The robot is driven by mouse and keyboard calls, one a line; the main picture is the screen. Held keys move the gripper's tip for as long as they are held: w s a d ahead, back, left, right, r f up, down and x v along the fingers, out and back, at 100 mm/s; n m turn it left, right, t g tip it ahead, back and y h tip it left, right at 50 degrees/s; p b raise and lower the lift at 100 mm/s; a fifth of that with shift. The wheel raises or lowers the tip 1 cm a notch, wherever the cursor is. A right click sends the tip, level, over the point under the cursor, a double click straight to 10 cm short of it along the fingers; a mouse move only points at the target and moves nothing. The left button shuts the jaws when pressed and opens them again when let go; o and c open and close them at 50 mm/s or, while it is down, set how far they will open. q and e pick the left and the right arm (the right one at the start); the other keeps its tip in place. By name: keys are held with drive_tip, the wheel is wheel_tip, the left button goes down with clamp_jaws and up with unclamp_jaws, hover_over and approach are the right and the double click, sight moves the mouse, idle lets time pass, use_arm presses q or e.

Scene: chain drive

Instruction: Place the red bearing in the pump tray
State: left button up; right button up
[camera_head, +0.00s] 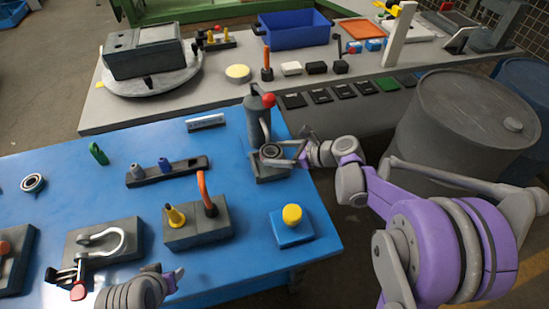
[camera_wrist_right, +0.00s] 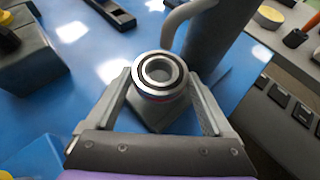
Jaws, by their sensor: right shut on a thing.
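The bearing (camera_wrist_right: 160,91) is a metal ring with a dark inner band and a thin reddish-purple edge below. My right gripper (camera_head: 286,158) is shut on it; the bearing (camera_head: 270,151) shows as a small ring over the grey pump tray (camera_head: 268,177). In the right wrist view the tray (camera_wrist_right: 155,122) is partly hidden below the bearing. I cannot tell whether the bearing touches the tray. The grey pump (camera_head: 257,125) with a red knob stands just behind. My left gripper (camera_head: 174,280) is at the bottom edge, away from the bearing; its fingers are unclear.
Another bearing (camera_head: 33,183) lies at the table's left. A grey block (camera_head: 198,235) with a yellow cone and an orange-handled tool, and a blue block (camera_head: 291,232) with a yellow knob, stand in front. A dark rack (camera_head: 170,172) is left of the tray. A barrel (camera_head: 465,115) stands right.

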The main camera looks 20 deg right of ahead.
use_arm(q)
drive_tip(key=shift+r, duration=0.1)
use_arm(e)
drive_tip(key=shift+w+a, duration=0.3)
drive_tip(key=shift+a, duration=0.1)
use_arm(q)
drive_tip(key=shift+s+f+b, duration=0.25)
drive_tip(key=shift+f+b, duration=0.7)
drive_tip(key=shift+f, duration=0.25)
use_arm(e)
wheel_tip(320, 180, down, 4)
drive_tip(key=shift+w+r, duration=0.1)
drive_tip(key=shift+r, duration=0.05)
use_arm(q)
drive_tip(key=shift+s+r, duration=0.1)
drive_tip(key=shift+r, duration=0.05)
use_arm(e)
drive_tip(key=shift+r, duration=0.15)
use_arm(q)
drive_tip(key=shift+f, duration=0.2)
use_arm(e)
drive_tip(key=shift+f, duration=0.2)
drive_tip(key=o, duration=1.5)
use_arm(q)
drive_tip(key=shift+r, duration=0.1)
use_arm(e)
drive_tip(key=shift+r, duration=0.1)
